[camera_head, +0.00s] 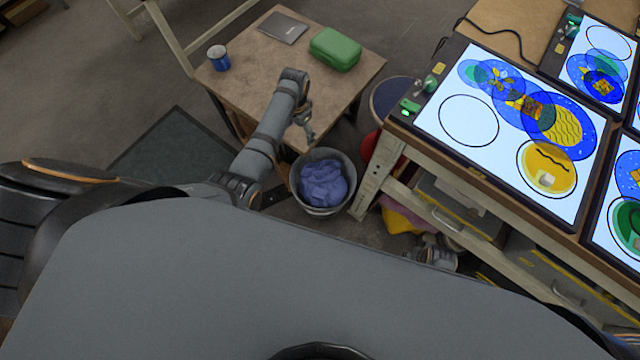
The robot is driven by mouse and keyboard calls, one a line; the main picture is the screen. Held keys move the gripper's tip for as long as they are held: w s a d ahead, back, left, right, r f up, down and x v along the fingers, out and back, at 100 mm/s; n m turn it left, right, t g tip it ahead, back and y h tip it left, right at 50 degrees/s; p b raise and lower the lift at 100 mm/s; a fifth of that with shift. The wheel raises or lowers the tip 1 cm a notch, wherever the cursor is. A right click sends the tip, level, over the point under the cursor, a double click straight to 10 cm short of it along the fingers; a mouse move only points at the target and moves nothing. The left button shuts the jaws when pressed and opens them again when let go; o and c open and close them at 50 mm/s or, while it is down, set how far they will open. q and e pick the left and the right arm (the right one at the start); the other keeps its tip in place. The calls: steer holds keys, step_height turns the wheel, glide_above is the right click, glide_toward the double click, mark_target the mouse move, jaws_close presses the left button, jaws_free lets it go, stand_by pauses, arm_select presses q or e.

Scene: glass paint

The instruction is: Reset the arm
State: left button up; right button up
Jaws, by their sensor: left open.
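My left arm reaches up from the lower middle over the front of the small wooden table (245,85). My left gripper (309,136) hangs at the arm's end, pointing down, beside the table's front right edge and above the far side of the bin. It is open, and nothing shows between its fingers. Part of my right arm shows low beside the workbench at the right; its gripper cannot be made out.
A grey bin (323,208) with blue cloth (324,184) stands below. The small table carries a blue mug (218,57), green case (335,49) and dark flat item (283,28). The workbench (398,128) at right bears lit panels (468,88) with painted glass discs. A dark mat (172,150) lies left.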

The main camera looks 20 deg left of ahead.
arm_select(q)
steer(key=s+a+f+n, duration=0.2)
steer(key=s+f, duration=1.1)
steer(key=s+a+f+n, duration=0.2)
steer(key=s+a+f, duration=0.1)
steer(key=s+f, duration=0.95)
steer(key=s+a+f+n+t, duration=0.1)
steer(key=s+f, duration=0.2)
steer(key=s, duration=1.2)
steer(key=shift+a+f+y, duration=0.15)
steer(key=shift+a+y, duration=0.15)
arm_select(e)
steer(key=s+d+f, duration=0.2)
steer(key=s+f, duration=1.2)
steer(key=s, duration=0.1)
steer(key=shift+s, duration=0.35)
steer(key=shift+f, duration=0.1)
